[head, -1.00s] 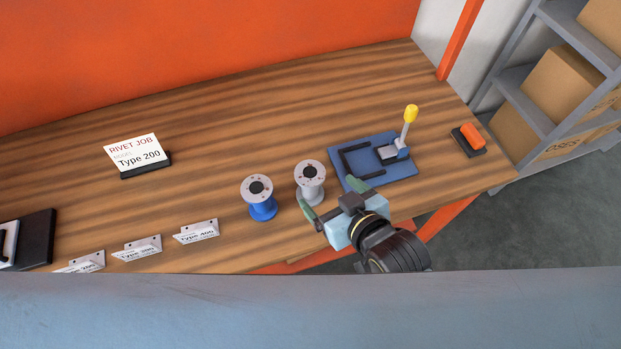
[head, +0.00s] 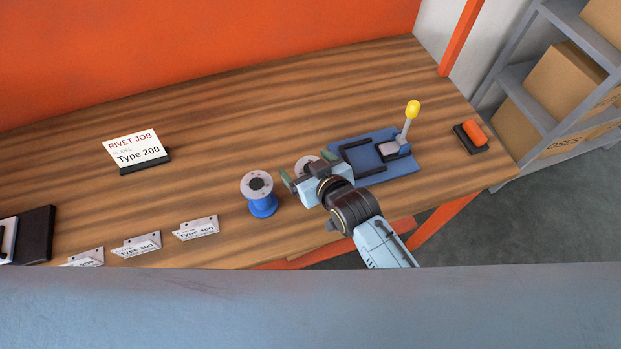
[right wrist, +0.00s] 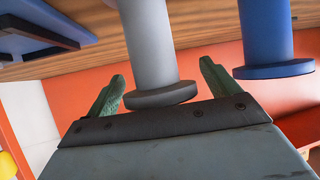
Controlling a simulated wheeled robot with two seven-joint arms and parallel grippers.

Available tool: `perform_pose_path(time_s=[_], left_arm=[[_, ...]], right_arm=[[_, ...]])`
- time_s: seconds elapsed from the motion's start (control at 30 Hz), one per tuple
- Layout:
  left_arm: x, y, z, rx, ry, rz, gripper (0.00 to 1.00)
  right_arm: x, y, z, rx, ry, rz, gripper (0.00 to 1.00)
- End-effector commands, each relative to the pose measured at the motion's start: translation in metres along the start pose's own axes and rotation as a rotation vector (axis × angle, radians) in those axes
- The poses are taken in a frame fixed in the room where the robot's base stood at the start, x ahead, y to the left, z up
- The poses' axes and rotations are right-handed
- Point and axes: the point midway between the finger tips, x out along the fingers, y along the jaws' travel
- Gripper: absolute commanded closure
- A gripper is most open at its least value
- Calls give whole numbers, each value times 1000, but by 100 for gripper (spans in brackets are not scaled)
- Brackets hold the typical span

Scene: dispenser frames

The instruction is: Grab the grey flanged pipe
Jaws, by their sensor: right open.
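The grey flanged pipe (head: 306,162) stands on the wooden bench, and my right gripper (head: 305,169) hides most of it in the head view. In the right wrist view the grey pipe's body and flange (right wrist: 150,50) lie between the two green fingers. The right gripper is open around the pipe, with a gap on each side, clearer on the right. A blue flanged pipe (head: 262,203) with a grey top flange stands to the left; its blue body also shows in the right wrist view (right wrist: 266,35). My left gripper is not in view.
A blue fixture (head: 404,169) with a yellow-knobbed lever (head: 412,110) sits just right of the gripper. An orange-topped block (head: 472,135) is farther right. A Type 200 sign (head: 137,149) and several label plates (head: 196,228) stand left. The back middle of the bench is clear.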

Motion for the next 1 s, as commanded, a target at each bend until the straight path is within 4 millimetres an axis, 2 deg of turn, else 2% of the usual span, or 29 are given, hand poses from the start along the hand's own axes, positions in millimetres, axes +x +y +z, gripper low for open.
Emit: perform_pose_path(time_s=[0.27, 0.77, 1.0], left_arm=[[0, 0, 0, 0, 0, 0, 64], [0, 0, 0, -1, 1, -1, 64], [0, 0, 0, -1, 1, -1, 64]], right_arm=[[3, 0, 0, 0, 0, 0, 12], [2, 0, 0, 1, -1, 0, 78], [2, 0, -3, 0, 5, 0, 79]])
